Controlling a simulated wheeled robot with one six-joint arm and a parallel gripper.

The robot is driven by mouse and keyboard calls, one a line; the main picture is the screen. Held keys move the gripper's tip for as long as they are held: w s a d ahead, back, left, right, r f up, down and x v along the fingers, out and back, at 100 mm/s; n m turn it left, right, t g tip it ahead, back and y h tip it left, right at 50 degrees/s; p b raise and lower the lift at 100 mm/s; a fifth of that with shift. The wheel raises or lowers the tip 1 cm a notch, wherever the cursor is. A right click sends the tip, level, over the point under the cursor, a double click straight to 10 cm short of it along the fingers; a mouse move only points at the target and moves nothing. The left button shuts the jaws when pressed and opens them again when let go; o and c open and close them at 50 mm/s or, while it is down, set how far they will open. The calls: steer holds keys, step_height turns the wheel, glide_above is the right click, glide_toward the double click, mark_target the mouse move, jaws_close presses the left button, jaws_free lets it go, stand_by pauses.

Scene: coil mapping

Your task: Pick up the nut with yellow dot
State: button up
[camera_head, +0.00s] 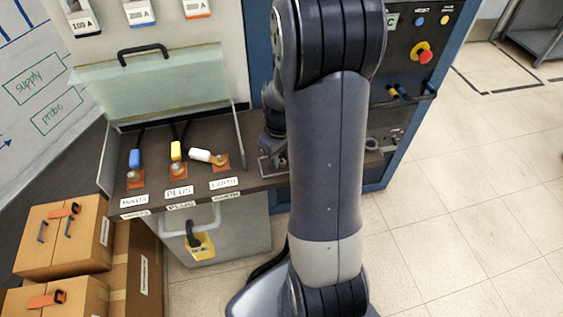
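The shelf (200,195) holds three terminals on orange-brown plates, labelled MINUS (134,200), PLUS (179,192) and a third like EARTH (224,183). Cable ends with blue (134,158), yellow (176,150) and white (200,155) sleeves are at them; the blue and yellow ones stand upright and the white one lies tilted. Small metal parts sit on the plates. No yellow dot on a nut can be made out at this size. My gripper (271,163) is low over the right part of the shelf, partly hidden by my arm. Its fingers are too small to read.
A clear raised cover (165,85) with a black handle stands behind the terminals. A control panel with a red button (425,57) is at the right. Cardboard boxes (65,237) with orange clips are at the lower left. The tiled floor at the right is clear.

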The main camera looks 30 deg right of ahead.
steer(key=shift+c, duration=0.5)
jaws_close()
steer(key=shift+r, duration=0.15)
